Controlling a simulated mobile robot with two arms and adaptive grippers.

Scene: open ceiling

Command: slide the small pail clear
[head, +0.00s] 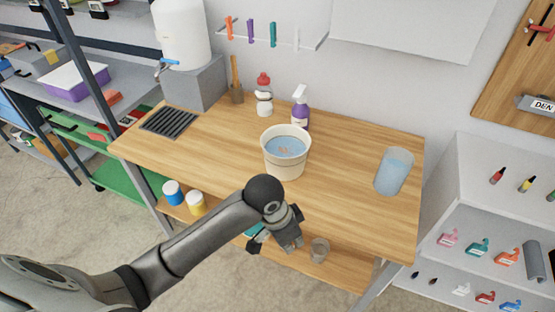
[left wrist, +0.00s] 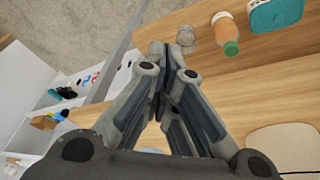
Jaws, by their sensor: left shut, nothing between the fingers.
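The small pail (head: 285,153) is white and stands upright on the wooden table (head: 220,144), with bluish water inside. In the left wrist view a pale rounded shape (left wrist: 282,148) at the lower right may be the pail; I cannot tell. My left gripper (head: 294,246) is at the table's front edge, in front of the pail and apart from it. Its fingers (left wrist: 165,75) come together in the left wrist view with nothing between them. My right gripper is not in view.
A clear blue tumbler (head: 393,172) stands to the pail's right. A purple spray bottle (head: 300,108) and a red-capped bottle (head: 264,95) stand behind it. A dark grate (head: 169,123) lies at the left. A lower shelf (head: 330,272) holds a small jar (head: 319,249). The tabletop left of the pail is clear.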

